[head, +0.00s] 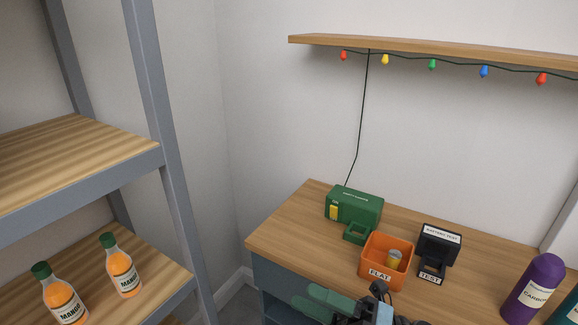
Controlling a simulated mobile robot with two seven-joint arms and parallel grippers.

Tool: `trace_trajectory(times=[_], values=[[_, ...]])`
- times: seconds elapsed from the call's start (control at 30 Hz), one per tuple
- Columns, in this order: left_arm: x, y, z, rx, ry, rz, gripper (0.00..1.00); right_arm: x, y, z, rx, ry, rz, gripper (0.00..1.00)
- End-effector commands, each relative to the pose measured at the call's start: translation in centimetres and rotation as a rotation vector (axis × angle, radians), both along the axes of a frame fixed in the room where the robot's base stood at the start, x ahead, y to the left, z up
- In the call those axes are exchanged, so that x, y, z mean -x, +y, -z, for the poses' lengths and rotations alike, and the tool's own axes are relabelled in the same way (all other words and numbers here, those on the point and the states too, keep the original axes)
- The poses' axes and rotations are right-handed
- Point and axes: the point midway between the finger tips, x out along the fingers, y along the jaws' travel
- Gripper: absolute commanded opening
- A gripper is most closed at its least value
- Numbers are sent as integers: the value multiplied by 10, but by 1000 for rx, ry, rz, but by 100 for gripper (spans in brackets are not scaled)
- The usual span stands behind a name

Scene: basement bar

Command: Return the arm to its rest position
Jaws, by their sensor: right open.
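My right gripper (306,298) is at the bottom edge, partly cut off, in front of the cabinet's front edge. Its green fingers point left and are apart, with nothing visible between them. It appears clear of the items on the wooden top. The rest of my right arm is mostly below the frame. My left gripper is not in view.
A shelf rack with two mango bottles (122,272) (64,301) stands left.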

Motion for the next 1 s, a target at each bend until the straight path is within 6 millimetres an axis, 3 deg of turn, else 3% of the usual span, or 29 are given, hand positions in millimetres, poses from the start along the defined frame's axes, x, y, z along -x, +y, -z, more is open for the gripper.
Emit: trace_trajectory(times=[0.17,0.33,0.5,0.6,0.7,0.83,1.0], values=[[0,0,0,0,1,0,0,-21,-37,56,-233,495,219,55],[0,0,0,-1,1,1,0,-15,-82,141,-440,972,435,55],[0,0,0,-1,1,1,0,30,-123,234,-623,1413,646,55],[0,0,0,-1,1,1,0,69,-141,280,-715,1631,758,55],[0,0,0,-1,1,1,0,107,-153,314,-788,1804,852,55],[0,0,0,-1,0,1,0,144,-161,340,-853,1950,934,55],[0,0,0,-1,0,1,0,164,-165,352,-885,2022,975,55]])
